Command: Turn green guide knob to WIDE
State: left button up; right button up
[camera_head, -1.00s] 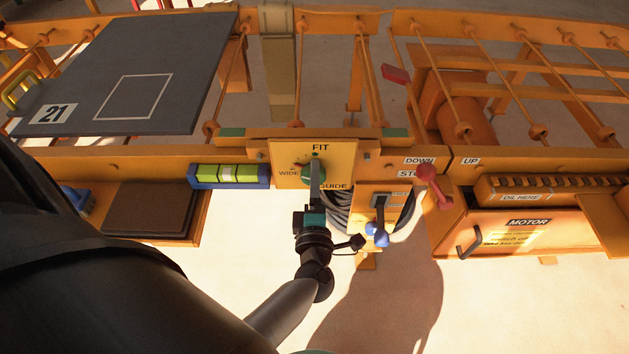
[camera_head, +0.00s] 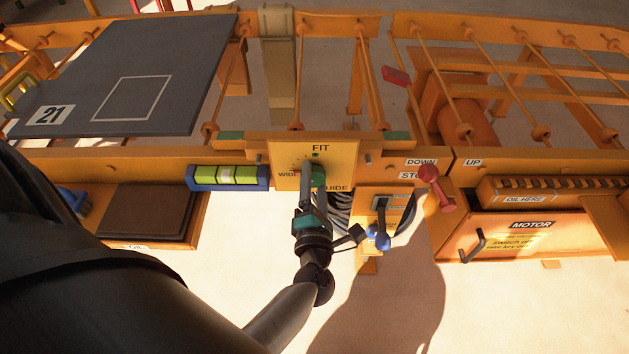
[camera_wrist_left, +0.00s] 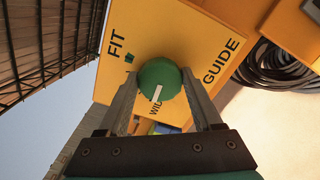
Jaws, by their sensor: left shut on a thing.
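The green guide knob (camera_head: 319,176) sits on a yellow panel (camera_head: 342,154) lettered FIT, WIDE and GUIDE. In the left wrist view the round knob (camera_wrist_left: 159,76) has a white mark that points down, towards the partly hidden WIDE lettering. My left gripper (camera_head: 311,177) reaches up to the panel from below. Its two fingers lie on either side of the knob in the wrist view (camera_wrist_left: 160,84), shut on it. The fingers hide part of the panel's lower lettering. My right gripper is not in view.
A red lever (camera_head: 433,187) is further right, by the DOWN and STOP labels. A green-and-blue spirit level (camera_head: 228,177) is left of the panel. A coiled black hose (camera_wrist_left: 285,68) hangs beside the panel.

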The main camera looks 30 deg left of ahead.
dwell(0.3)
pick_arm(q)
jog(key=o, duration=1.3)
jog(key=shift+o, duration=0.2)
jog(key=shift+d, duration=0.1)
